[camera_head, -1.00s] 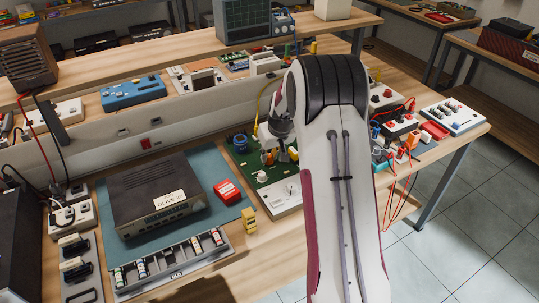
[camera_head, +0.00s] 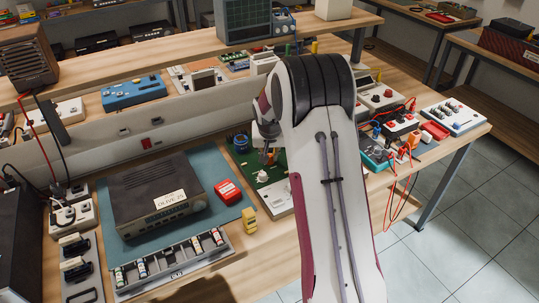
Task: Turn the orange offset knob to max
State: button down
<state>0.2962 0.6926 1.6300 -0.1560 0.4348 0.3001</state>
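A green circuit board (camera_head: 240,161) lies on the bench in the middle, partly hidden by my arm. It carries a blue round part (camera_head: 241,142) and a white knob (camera_head: 262,176). My gripper (camera_head: 268,154) points down over the board, just behind the white knob. It is small and dark, and I cannot tell whether its fingers are open or shut. Whether the gripper touches anything is hidden.
A black hifi unit (camera_head: 155,187) sits on a blue-green mat (camera_head: 212,165) at left, with a red box (camera_head: 228,192) beside it. Yellow blocks (camera_head: 249,220) stand near the front edge. Red-wired instruments (camera_head: 402,124) are right of my arm. A grey rail runs behind.

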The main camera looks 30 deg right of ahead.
jog(key=shift+a+f+m+g+h, duration=0.1)
jog(key=shift+m+g+h, duration=0.25)
jog(key=shift+m, duration=0.8)
jog(key=shift+a+m+g+h, duration=0.1)
jog(key=shift+m+g+h, duration=0.2)
jog(key=shift+m, duration=0.85)
jog(key=shift+w+m+g+h, duration=0.1)
jog(key=shift+m+g+h, duration=0.3)
jog(key=shift+m, duration=0.95)
jog(key=shift+m+g+h, duration=0.15)
jog(key=shift+m+g, duration=0.3)
jog(key=shift+m, duration=0.9)
jog(key=c, duration=1.9)
grip_release()
jog(key=shift+w, duration=0.1)
jog(key=shift+r, duration=0.25)
jog(key=shift+a+r, duration=0.25)
jog(key=shift+r, duration=0.3)
jog(key=v, duration=0.3)
jog(key=shift+a+r, duration=0.1)
jog(key=a, duration=0.4)
jog(key=s+a, duration=0.1)
jog(key=a, duration=0.3)
jog(key=s+a, duration=0.1)
jog(key=a, duration=0.2)
jog(key=shift+s+a, duration=0.25)
jog(key=shift+a, duration=0.15)
